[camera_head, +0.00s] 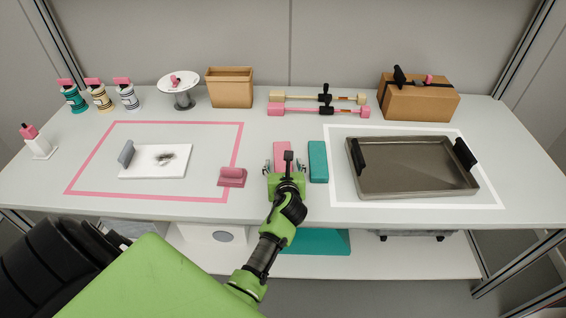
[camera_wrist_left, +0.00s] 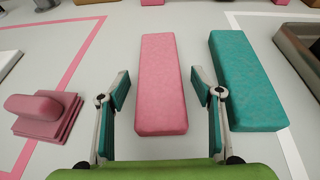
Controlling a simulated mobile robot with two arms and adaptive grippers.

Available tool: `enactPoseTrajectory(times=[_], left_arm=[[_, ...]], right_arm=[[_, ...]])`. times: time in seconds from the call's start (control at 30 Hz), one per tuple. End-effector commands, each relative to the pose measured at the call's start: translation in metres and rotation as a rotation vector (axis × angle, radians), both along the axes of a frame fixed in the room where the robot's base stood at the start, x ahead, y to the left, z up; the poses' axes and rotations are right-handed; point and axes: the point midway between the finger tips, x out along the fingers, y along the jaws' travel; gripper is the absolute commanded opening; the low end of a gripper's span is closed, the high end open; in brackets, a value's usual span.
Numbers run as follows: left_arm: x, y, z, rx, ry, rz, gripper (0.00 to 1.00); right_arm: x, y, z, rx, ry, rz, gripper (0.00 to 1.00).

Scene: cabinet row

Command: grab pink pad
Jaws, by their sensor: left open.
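The pink pad (camera_head: 283,153) is a long flat block lying on the grey table, partly hidden by my left gripper in the head view. In the left wrist view the pink pad (camera_wrist_left: 161,85) lies straight ahead, its near end between the open fingers. My left gripper (camera_wrist_left: 160,88) is open, with one finger on each side of the pad and a gap on both sides. It also shows in the head view (camera_head: 284,168) at the pad's near end. My right gripper is not in view.
A teal pad (camera_wrist_left: 245,80) lies close on the right, next to the right finger. A pink stacked block with a handle (camera_head: 232,176) stands to the left. A metal tray (camera_head: 412,187) is at right. Bottles, a brown box (camera_head: 420,102) and pink-ended bars (camera_head: 318,111) stand farther back.

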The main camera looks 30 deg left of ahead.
Motion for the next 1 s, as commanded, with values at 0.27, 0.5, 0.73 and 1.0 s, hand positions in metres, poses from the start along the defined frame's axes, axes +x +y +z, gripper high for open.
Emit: enactPoseTrajectory(times=[0.27,0.5,0.73,1.0], left_arm=[[0.003,0.002,-0.002,-0.001,0.001,0.000,0.60],[0.003,0.002,-0.002,-0.001,0.001,0.000,0.25],[0.003,0.002,-0.001,-0.001,0.001,0.000,0.25],[0.003,0.003,0.016,0.001,-0.003,-0.001,0.25]], right_arm=[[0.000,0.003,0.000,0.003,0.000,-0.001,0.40],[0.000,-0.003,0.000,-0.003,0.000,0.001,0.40],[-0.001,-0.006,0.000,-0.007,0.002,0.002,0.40],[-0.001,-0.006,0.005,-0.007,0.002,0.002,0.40]])
